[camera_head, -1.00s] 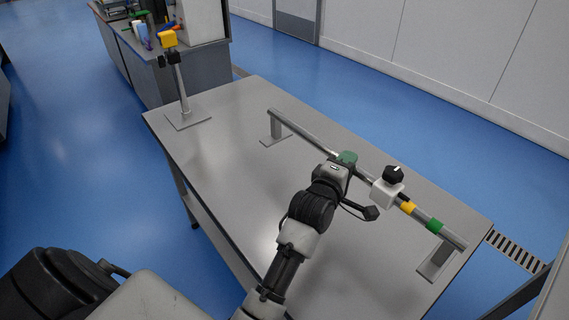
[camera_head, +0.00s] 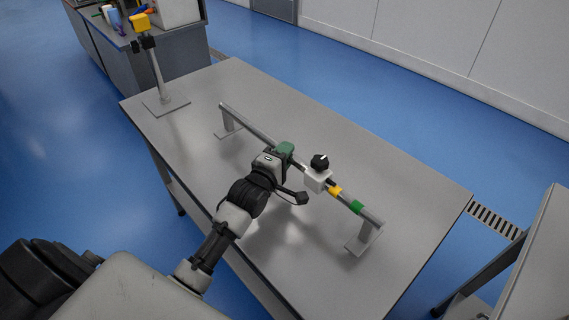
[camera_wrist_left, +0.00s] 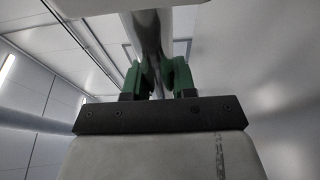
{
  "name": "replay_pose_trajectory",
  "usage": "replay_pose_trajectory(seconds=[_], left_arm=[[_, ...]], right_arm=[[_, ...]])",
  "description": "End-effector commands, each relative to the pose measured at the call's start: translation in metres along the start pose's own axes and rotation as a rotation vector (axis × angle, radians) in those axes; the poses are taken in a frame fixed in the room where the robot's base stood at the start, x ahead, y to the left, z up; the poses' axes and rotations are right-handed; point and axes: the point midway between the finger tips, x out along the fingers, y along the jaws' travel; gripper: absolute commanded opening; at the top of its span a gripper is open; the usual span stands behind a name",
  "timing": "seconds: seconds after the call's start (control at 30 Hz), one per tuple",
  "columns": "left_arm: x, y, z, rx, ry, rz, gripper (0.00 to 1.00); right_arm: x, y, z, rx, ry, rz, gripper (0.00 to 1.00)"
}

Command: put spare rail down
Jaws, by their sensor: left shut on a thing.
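The spare rail is a grey bar (camera_head: 255,128) with a flat-plated foot near each end. It carries a white block (camera_head: 317,179) with a black knob, then a yellow band (camera_head: 335,190) and a green band (camera_head: 357,207). My left gripper (camera_head: 286,152) is shut on the bar left of the white block. In the left wrist view its green fingers (camera_wrist_left: 157,78) stand on either side of the bar (camera_wrist_left: 150,30). The rail is over the grey table (camera_head: 200,90); I cannot tell whether its feet touch the top. My right gripper is not in view.
A post (camera_head: 157,70) with a yellow top stands on a plate at the table's far left corner. Bare tabletop lies behind the rail. Another bench (camera_head: 118,50) with items is at the back left, and a grey surface (camera_head: 535,260) is at the right.

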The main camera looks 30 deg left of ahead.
Motion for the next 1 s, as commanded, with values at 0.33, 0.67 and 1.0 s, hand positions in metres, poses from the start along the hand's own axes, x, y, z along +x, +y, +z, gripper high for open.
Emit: replay_pose_trajectory(seconds=[0.33, 0.67, 1.0], left_arm=[[0.000, -0.032, -0.002, 0.000, 0.000, 0.006, 0.00], [0.000, -0.038, -0.002, 0.000, -0.001, 0.009, 0.00], [-0.001, -0.044, -0.002, -0.001, 0.000, 0.000, 0.52]], right_arm=[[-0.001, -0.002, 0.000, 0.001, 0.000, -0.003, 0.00], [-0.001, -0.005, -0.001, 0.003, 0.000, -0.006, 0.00], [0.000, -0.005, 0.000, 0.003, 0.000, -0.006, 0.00]])
